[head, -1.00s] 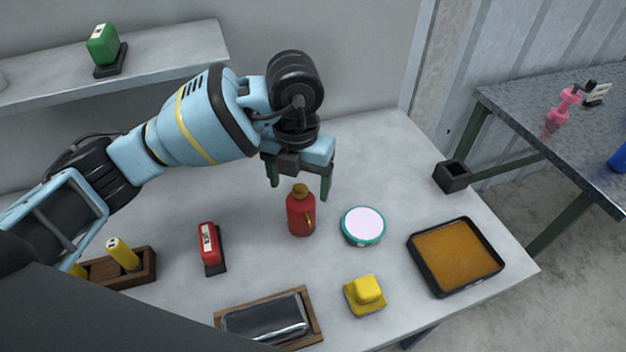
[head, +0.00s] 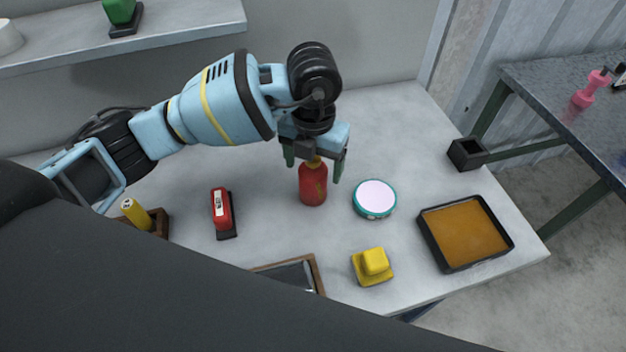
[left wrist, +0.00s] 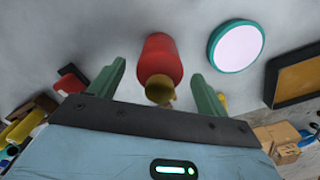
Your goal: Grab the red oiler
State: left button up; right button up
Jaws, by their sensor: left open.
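The red oiler (head: 313,186) is a red bottle with a yellow-brown top, standing upright on the grey table (head: 270,215). My left gripper (head: 314,166) is open above it, with its green fingers on either side of the oiler's top in the head view. In the left wrist view the oiler (left wrist: 160,62) shows between the two open fingers of the left gripper (left wrist: 163,85), with a gap on each side. My right gripper is not in view.
A round teal-rimmed tin (head: 375,199) stands close to the right of the oiler. A red stapler-like thing (head: 221,210) is to its left. A yellow block (head: 373,265), an orange-filled black tray (head: 464,233) and a small black box (head: 467,153) lie around. Bare table surrounds the oiler.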

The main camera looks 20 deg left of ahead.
pick_arm(q)
notch_tip(320, 180, down, 3)
jog(key=shift+f, duration=0.2)
jog(key=c, duration=1.1)
jog(key=shift+c, duration=0.2)
jog(key=shift+r, duration=0.1)
notch_tip(320, 180, up, 10)
